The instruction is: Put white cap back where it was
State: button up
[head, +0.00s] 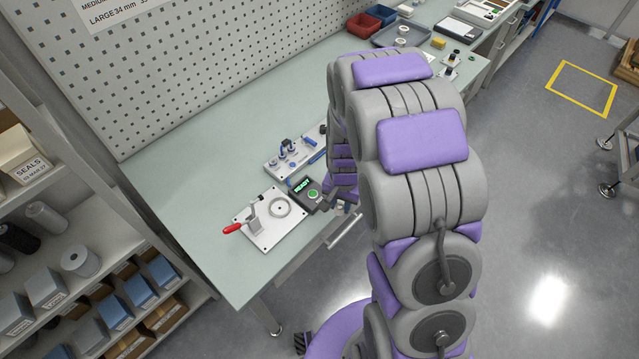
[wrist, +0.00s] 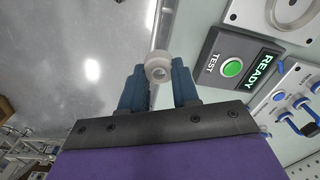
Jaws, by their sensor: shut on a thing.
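My gripper (wrist: 158,82) is shut on a small white cap (wrist: 157,64) with a round opening. The cap sits between the tips of the two dark blue fingers in the wrist view. Grey floor shows behind the cap, so it is held just off the table's front edge. In the head view my arm hides most of the gripper, and I cannot make out the cap there.
The test box (head: 305,194) with a green button and lit READY sign sits at the table edge, beside my gripper. Left of it is a white plate (head: 262,238) with a ring and red-handled clamp. A fixture with blue parts (head: 290,158) stands behind. Bins (head: 362,27) and a tray (head: 386,40) stand far back.

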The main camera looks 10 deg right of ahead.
jog(key=w, duration=0.4)
jog(key=w+f+b, duration=0.1)
jog(key=w, duration=0.4)
jog(key=w+b, duration=0.1)
jog(key=w, duration=0.4)
jog(key=shift+w+a+f, duration=0.1)
jog(key=shift+a+f, duration=0.1)
jog(key=shift+f, duration=0.05)
jog(key=shift+w+d, duration=0.15)
jog(key=shift+w, duration=0.65)
notch_tip(320, 180, down, 4)
jog(key=shift+r+b, duration=0.2)
jog(key=shift+b, duration=0.35)
jog(key=shift+s, duration=0.1)
jog(key=o, duration=0.7)
jog(key=shift+r, duration=0.1)
